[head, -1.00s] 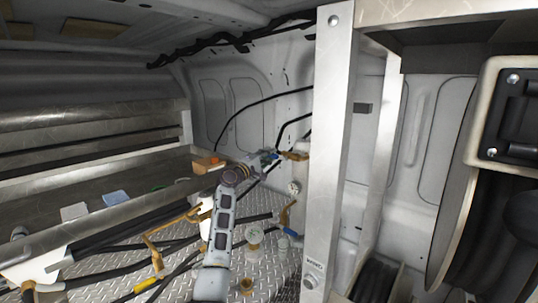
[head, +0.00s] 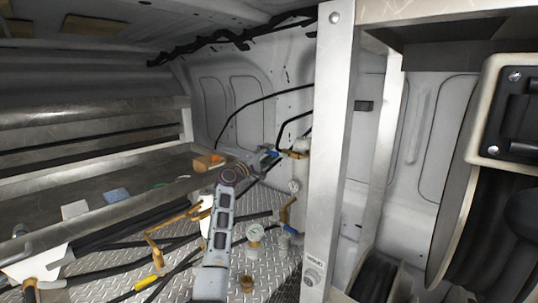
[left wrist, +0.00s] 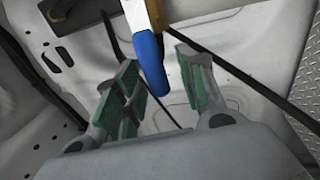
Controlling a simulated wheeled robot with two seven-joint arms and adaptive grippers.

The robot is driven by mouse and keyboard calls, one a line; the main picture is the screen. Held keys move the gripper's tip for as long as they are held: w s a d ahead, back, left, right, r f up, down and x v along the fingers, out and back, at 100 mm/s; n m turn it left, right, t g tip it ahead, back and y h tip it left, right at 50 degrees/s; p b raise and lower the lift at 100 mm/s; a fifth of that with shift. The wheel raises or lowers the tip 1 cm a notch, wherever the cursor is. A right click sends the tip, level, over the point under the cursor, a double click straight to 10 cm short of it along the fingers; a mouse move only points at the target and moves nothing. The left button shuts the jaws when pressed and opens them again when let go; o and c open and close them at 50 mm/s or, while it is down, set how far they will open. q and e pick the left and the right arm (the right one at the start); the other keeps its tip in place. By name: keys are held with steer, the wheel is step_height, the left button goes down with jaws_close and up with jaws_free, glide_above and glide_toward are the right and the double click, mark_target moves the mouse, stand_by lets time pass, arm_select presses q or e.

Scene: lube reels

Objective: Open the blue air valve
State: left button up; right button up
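The blue air valve handle (head: 272,153) shows as a small blue piece beside a brass fitting (head: 294,154) near the metal post. In the left wrist view the blue handle (left wrist: 151,62) hangs from a brass-coloured body (left wrist: 155,14), its rounded end between the finger tips. My left gripper (head: 264,159) is at the handle. In the left wrist view its green-padded fingers (left wrist: 158,70) are spread, with visible gaps on both sides of the handle. Whether a finger touches it cannot be told. My right gripper is not in view.
A metal post (head: 335,150) stands just right of the valve. Black hoses cross the tread-plate floor. A shelf (head: 100,205) with loose items lies left; a large reel (head: 475,215) is right.

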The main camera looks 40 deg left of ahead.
arm_select(q)
steer(key=v, duration=1.1)
steer(key=shift+s, duration=0.2)
steer(key=shift+a+f, duration=0.1)
stand_by(0.4)
steer(key=shift+f, duration=0.1)
